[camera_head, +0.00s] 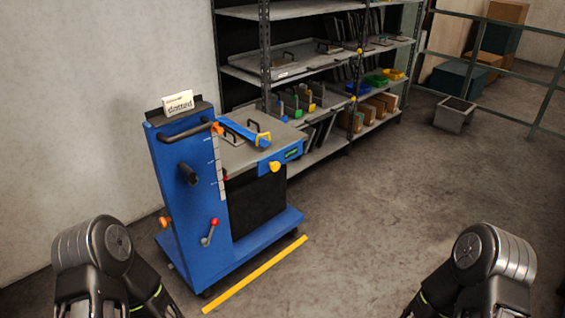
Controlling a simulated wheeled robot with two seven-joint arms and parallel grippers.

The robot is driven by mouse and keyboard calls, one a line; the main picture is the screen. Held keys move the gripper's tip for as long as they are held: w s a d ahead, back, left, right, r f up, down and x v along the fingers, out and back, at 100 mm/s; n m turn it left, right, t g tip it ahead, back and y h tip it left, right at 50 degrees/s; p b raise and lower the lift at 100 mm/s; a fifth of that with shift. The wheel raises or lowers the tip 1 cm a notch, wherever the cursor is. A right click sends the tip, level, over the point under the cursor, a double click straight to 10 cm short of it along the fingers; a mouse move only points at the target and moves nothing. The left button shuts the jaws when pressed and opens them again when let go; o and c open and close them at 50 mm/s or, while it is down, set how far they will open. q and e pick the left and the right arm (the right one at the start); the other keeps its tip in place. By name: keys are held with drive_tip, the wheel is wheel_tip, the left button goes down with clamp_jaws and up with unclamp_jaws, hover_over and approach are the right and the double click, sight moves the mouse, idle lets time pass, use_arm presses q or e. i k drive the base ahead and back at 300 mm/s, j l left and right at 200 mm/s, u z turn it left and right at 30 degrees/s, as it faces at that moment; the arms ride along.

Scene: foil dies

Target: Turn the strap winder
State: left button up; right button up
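I cannot tell for sure which part is the strap winder. A small crank with a red knob (209,233) sits low on the blue front panel, and a black grip (188,174) sticks out above it. A yellow knob (274,167) is on the right side. My arms show at the bottom corners, well short of the cart; neither gripper's fingertips show.
A yellow floor line (255,274) runs in front of the cart. Metal shelves (300,75) with trays, bins and dies stand behind it. A grey box (454,114) and a green rail (480,67) are at the back right. The middle and right floor is clear.

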sight(274, 166)
drive_tip(key=i+l, duration=0.55)
drive_tip(key=l, duration=0.2)
drive_tip(key=i+l+u, duration=0.1)
drive_tip(key=i+l, duration=0.45)
drive_tip(key=l, duration=0.2)
drive_tip(key=i+l+u, duration=0.1)
drive_tip(key=i+l, duration=0.45)
drive_tip(key=l, duration=0.25)
drive_tip(key=i+l, duration=0.25)
drive_tip(key=l, duration=0.15)
drive_tip(key=u, duration=0.05)
